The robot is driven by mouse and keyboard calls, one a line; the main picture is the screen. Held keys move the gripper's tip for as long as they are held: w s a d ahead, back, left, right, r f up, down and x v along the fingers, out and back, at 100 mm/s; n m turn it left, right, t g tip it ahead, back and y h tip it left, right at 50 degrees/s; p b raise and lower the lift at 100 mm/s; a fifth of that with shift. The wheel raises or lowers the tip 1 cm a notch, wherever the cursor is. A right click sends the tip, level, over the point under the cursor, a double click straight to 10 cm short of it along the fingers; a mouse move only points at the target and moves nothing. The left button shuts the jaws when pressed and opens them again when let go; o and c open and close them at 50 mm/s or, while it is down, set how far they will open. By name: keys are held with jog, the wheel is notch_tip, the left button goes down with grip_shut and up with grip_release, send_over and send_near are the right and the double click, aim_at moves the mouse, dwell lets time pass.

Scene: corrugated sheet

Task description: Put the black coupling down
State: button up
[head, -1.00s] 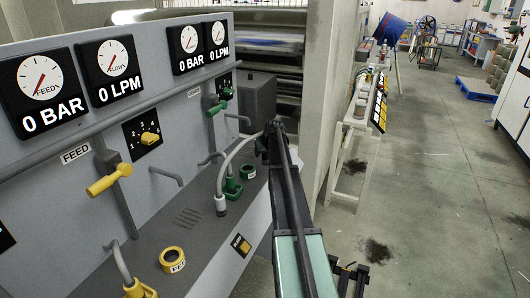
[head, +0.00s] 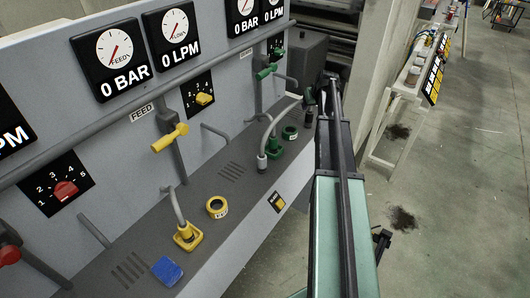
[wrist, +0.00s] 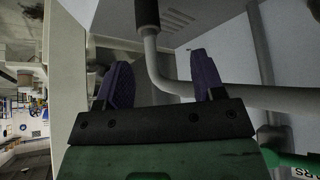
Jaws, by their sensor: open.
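The black coupling (wrist: 147,12) is a dark cylinder on the end of a bent grey pipe or hose in the wrist view, cut off by the top edge. A dark piece that looks like it (head: 309,96) shows at the far end of the bench in the head view. My gripper (wrist: 160,82) is open, with two purple finger pads apart. The grey pipe passes beyond and between the pads, and the coupling lies past the fingertips, apart from them. My arm hides most of the gripper in the head view.
The grey bench (head: 230,180) carries a yellow ring (head: 217,206), a yellow coupling (head: 187,236), a green ring (head: 290,132), a green block (head: 274,149) and a blue block (head: 167,271). The panel with gauges rises behind. A white stand (head: 395,125) is at right; floor between is open.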

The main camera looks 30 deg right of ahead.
jog(key=s+a+g, duration=0.1)
jog(key=s+a, duration=0.2)
jog(key=a, duration=0.6)
jog(key=s+a+f+n+g+y, duration=0.1)
jog(key=s+a, duration=0.2)
jog(key=a, duration=0.6)
jog(key=s+a+y, duration=0.1)
jog(key=s+a, duration=0.2)
jog(key=a, duration=0.6)
jog(key=shift+f+n+g, duration=0.4)
jog(key=s+a+n+g, duration=0.1)
jog(key=s+a+g, duration=0.2)
jog(key=s+a, duration=1.3)
jog(key=shift+s+a+f, duration=0.3)
jog(key=shift+s+a, duration=0.05)
